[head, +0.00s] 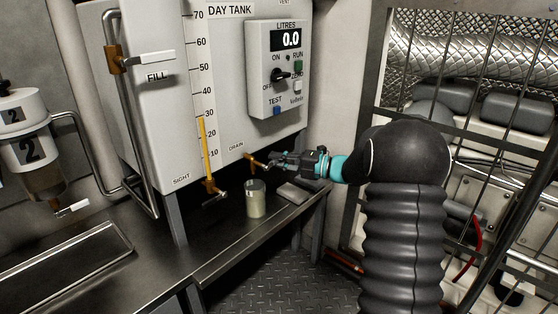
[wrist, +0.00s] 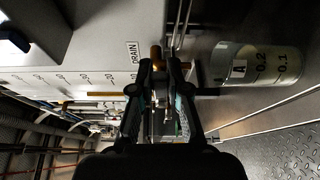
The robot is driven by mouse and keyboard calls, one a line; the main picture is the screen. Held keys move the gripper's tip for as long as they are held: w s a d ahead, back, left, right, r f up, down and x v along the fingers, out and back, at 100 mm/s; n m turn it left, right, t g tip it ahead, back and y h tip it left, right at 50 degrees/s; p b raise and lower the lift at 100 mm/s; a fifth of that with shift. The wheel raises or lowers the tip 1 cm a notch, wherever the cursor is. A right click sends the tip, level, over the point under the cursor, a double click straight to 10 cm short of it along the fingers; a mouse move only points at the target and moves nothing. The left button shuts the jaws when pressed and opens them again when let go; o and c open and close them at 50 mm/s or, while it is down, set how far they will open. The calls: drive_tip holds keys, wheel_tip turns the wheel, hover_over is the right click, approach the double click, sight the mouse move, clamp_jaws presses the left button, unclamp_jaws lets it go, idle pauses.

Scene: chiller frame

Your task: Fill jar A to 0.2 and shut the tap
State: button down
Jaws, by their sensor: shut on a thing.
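Jar A (head: 255,200), a small clear jar with pale contents, stands on the bench below the drain tap. In the wrist view the jar (wrist: 262,65) lies sideways in the picture at the right, with marks 0.2 and 0.1; I cannot tell the exact liquid level. The brass drain tap (head: 254,159) comes out of the tank's lower right front; it also shows in the wrist view (wrist: 156,53). My gripper (head: 275,160) is shut on the tap's handle, which its fingers mostly hide. The fingertips also show in the wrist view (wrist: 160,68).
The day tank (head: 225,80) carries a yellow sight gauge (head: 206,155) and a meter box (head: 277,70) reading 0.0. A fill valve handle (head: 150,57) is at upper left. A flat grey block (head: 292,193) lies right of the jar. A wire mesh guard (head: 470,60) stands at right.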

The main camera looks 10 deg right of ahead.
drive_tip(key=shift+f+m+b, duration=0.3)
drive_tip(key=shift+f+m, duration=0.1)
drive_tip(key=shift+m, duration=0.3)
drive_tip(key=shift+f+y, duration=0.15)
drive_tip(key=shift+y, duration=0.15)
drive_tip(key=c, duration=1.1)
unclamp_jaws()
drive_tip(key=shift+s+d, duration=0.1)
drive_tip(key=shift+d, duration=0.15)
drive_tip(key=v, duration=1.1)
drive_tip(key=shift+s+d, duration=0.15)
drive_tip(key=shift+f, duration=0.1)
